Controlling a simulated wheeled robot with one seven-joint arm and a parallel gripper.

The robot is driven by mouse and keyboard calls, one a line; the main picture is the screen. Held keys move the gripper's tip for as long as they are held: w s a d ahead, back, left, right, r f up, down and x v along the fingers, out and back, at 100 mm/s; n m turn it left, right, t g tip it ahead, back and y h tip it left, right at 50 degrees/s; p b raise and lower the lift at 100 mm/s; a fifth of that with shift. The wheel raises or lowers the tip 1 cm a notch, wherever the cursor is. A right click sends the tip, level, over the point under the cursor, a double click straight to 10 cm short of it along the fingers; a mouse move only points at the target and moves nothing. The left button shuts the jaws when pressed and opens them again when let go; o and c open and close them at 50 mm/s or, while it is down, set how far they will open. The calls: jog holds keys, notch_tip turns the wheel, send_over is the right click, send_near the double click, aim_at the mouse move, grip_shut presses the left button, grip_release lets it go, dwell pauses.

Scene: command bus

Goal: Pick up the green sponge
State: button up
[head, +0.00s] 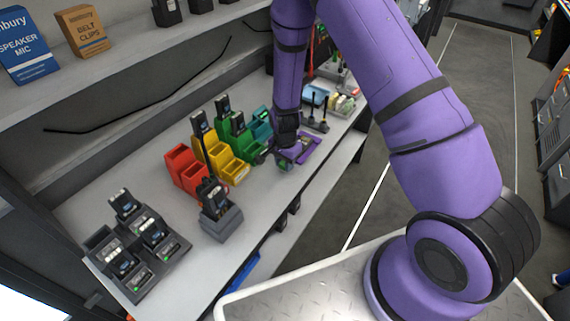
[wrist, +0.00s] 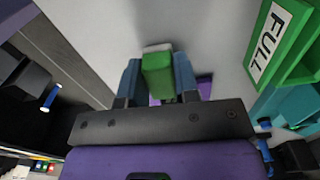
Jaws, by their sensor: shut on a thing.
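The green sponge (wrist: 158,76) is between the two blue fingers of my gripper (wrist: 158,74) in the wrist view, with a pale strip at its far end. The fingers press on its two sides. In the head view my gripper (head: 285,160) is low at the grey counter, just right of the green bins, and a bit of the green sponge (head: 284,168) shows beneath it. I cannot tell whether the sponge touches the counter.
A purple tray (head: 309,148) lies right beside my gripper. Red (head: 186,172), yellow (head: 222,163) and green bins (head: 246,146) with radios stand to the left. Black chargers (head: 140,252) are at front left. The counter's edge runs close on the right; a shelf overhangs the back.

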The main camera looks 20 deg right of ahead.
jog(key=shift+r, duration=0.45)
notch_tip(320, 180, up, 2)
jog(key=shift+r, duration=0.1)
jog(key=s+a, duration=0.2)
jog(key=s, duration=0.2)
jog(key=s+a+r, duration=0.1)
jog(key=s+a, duration=0.2)
jog(key=s, duration=0.2)
jog(key=s+a, duration=0.3)
jog(key=s, duration=0.1)
jog(key=shift+s+a+r, duration=0.2)
jog(key=shift+s+a, duration=0.05)
jog(key=shift+s, duration=0.05)
